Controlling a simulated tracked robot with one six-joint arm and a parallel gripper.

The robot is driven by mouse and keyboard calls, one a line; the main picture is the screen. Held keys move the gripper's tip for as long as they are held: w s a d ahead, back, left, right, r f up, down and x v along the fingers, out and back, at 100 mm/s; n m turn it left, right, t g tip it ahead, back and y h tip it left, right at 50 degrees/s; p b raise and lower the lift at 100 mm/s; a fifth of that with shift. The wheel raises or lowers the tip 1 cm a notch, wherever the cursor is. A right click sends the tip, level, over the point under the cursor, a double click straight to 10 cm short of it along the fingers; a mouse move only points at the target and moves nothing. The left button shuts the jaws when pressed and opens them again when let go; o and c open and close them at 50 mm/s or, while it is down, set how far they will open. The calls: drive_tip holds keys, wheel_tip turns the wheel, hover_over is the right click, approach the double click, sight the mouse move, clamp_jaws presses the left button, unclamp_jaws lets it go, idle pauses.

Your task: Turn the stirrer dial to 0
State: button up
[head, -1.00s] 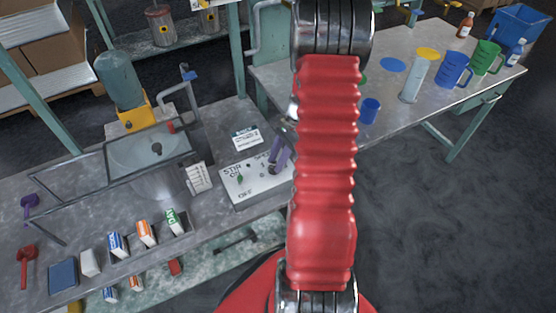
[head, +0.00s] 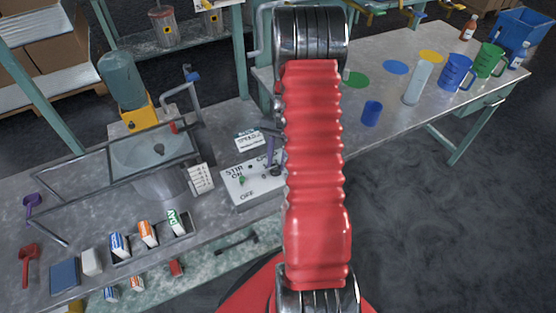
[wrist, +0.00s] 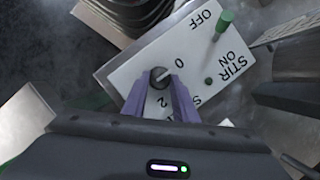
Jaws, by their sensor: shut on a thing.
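The white stirrer box (head: 240,188) stands on the bench, left of my arm, in the head view. In the wrist view its panel (wrist: 133,68) bears the marks 0 and 2, the words STIR ON and OFF, and a green toggle (wrist: 224,21). The dark round stirrer dial (wrist: 159,77) sits near the 0 and 2 marks. My gripper (wrist: 162,81) has its purple fingers shut on the dial. Which mark the dial points to is hard to make out. In the head view my arm hides most of the gripper (head: 271,150) and the dial.
A white card (head: 248,140) stands behind the box. A metal-framed basin (head: 150,155) and a small white rack (head: 201,178) are to its left. Small cartons (head: 147,233) stand in a tray at the front. Coloured cups (head: 371,113) stand on the right-hand table.

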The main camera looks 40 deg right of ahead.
drive_tip(key=shift+s+a+f, duration=0.1)
drive_tip(key=shift+s+a, duration=0.05)
drive_tip(key=shift+a, duration=0.1)
drive_tip(key=o, duration=1.1)
drive_tip(key=shift+d, duration=0.15)
drive_tip(key=shift+c, duration=0.2)
drive_tip(key=shift+w+d+r, duration=0.2)
drive_tip(key=shift+w+r, duration=0.05)
drive_tip(key=shift+r, duration=0.25)
drive_tip(key=v, duration=1.2)
drive_tip(key=shift+d+r, duration=0.2)
drive_tip(key=shift+r, duration=0.1)
drive_tip(key=shift+w, duration=0.2)
